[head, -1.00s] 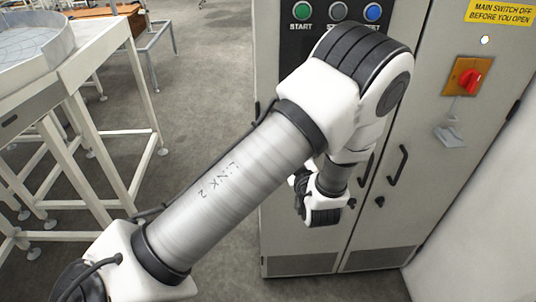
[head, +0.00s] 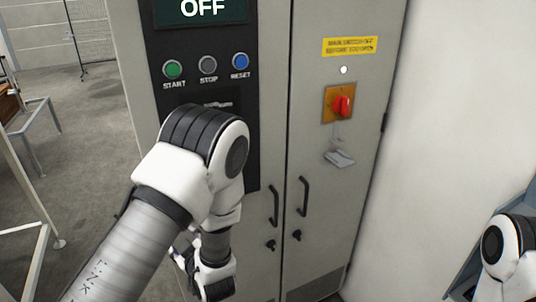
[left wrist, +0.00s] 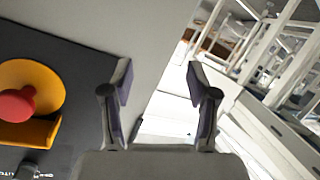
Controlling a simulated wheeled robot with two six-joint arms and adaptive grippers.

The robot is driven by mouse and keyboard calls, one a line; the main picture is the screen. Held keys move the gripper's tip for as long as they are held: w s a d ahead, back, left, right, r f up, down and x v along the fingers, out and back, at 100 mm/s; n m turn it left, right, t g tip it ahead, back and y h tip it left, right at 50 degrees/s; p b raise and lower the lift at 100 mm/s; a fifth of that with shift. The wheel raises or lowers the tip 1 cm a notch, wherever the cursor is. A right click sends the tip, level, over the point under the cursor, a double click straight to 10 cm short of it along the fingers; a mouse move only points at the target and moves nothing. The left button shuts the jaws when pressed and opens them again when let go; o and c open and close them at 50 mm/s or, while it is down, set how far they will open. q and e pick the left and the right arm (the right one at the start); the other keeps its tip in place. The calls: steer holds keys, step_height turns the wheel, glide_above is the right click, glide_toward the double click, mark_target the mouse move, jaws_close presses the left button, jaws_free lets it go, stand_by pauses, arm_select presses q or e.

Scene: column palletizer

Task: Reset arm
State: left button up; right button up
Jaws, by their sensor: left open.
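My left arm comes in from the lower left in the head view and bends down in front of the control cabinet (head: 265,120). Its wrist hangs low by the cabinet's left edge, and its fingers are largely hidden there. In the left wrist view my left gripper (left wrist: 160,88) is open, with both fingers apart and nothing between them. A red mushroom button (left wrist: 16,104) on a yellow base (left wrist: 48,80) is on the dark panel left of the fingers. Part of my right arm shows at the lower right of the head view; its gripper is out of frame.
The cabinet carries a green START button (head: 173,69), a STOP button (head: 208,65), a blue RESET button (head: 240,61), a display reading OFF (head: 201,9) and a red rotary switch (head: 342,106). Door handles (head: 303,196) stick out. A white wall (head: 450,110) stands right; open floor (head: 85,150) lies left.

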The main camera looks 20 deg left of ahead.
arm_select(q)
steer(key=s+d+f+m+g+h, duration=0.3)
steer(key=s+f+m+g+h, duration=0.25)
steer(key=s+f, duration=1.15)
steer(key=s+d+f+m+g+h, duration=0.3)
steer(key=s+d+f+m+h, duration=0.1)
steer(key=s+d+m, duration=0.4)
steer(key=shift+s+f+m+g+h+b, duration=0.15)
steer(key=shift+s+m+g+h+b, duration=0.35)
steer(key=shift+s+h, duration=0.4)
steer(key=shift+a+t, duration=0.15)
steer(key=shift+t, duration=0.1)
steer(key=shift+o, duration=0.4)
